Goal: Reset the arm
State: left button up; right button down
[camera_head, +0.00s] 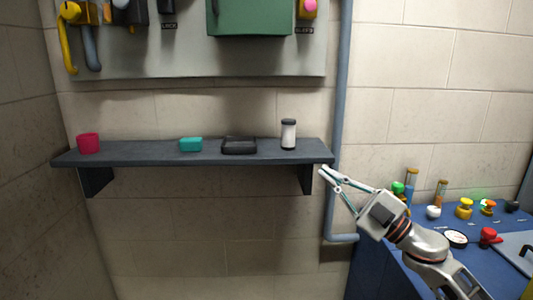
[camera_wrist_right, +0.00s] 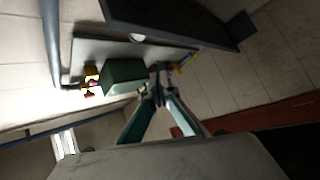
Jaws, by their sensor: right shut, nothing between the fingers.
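My right gripper (camera_head: 323,173) is in front of the right end of the dark wall shelf (camera_head: 210,154), at about shelf height. Its fingers come together at the tips, with nothing between them. In the right wrist view the gripper (camera_wrist_right: 158,75) also shows its fingers converging, with the shelf's underside (camera_wrist_right: 170,20) beyond. My left gripper is not in view.
The shelf holds a red cup (camera_head: 88,143), a teal block (camera_head: 191,144), a black tray (camera_head: 239,145) and a white, dark-capped jar (camera_head: 288,134). A grey pipe (camera_head: 340,110) runs down the wall. A blue bench (camera_head: 400,275) with colored knobs stands at right.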

jog(key=s+d+f+m+t+h, duration=0.1)
jog(key=s+f+m+h, duration=0.25)
jog(key=f, duration=0.65)
jog(key=s+d+f+m+t+h, duration=0.15)
jog(key=f+m+h, duration=0.3)
jog(key=f, duration=0.55)
jog(key=s+d+f+m+t+h, duration=0.1)
jog(key=s+f+m+h, duration=0.3)
jog(key=f, duration=0.6)
jog(key=s+d+f+m+g+h, duration=0.2)
jog(key=s+f+g, duration=0.5)
jog(key=s+f, duration=1.4)
jog(key=f+m+h, duration=0.1)
jog(key=m, duration=0.1)
jog(key=shift+s+m, duration=0.25)
jog(key=shift+m, duration=0.05)
jog(key=shift+a, duration=0.1)
